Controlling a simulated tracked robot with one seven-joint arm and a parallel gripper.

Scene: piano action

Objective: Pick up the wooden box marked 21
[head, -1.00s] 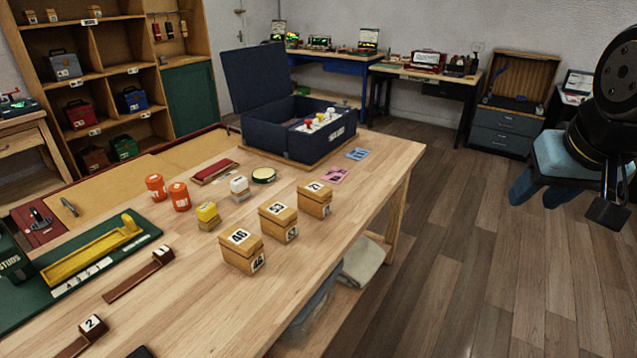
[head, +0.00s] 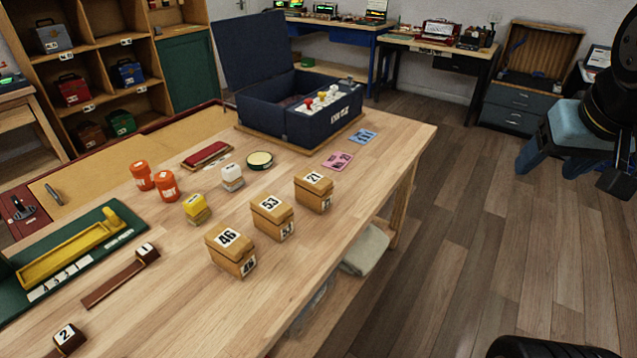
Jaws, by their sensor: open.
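The wooden box marked 21 (head: 314,192) is a small light-brown box with a separate-looking lid and a white number label on top. It stands upright on the wooden workbench (head: 330,252), at the far end of a diagonal row of similar boxes. The box marked 53 (head: 272,217) is nearer, and the box marked 46 (head: 230,251) is nearest. My black gripper (head: 612,184) is at the right edge, partly cut off by the frame. It is open and well apart from the boxes, over the floor side.
Pink (head: 337,160) and blue (head: 363,136) cards lie behind the box. A large open navy case (head: 300,105) stands farther back. A round green-rimmed tin (head: 260,160) and white block (head: 231,177) are to the left. A blue stool (head: 567,150) stands right; the floor (head: 450,220) between is clear.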

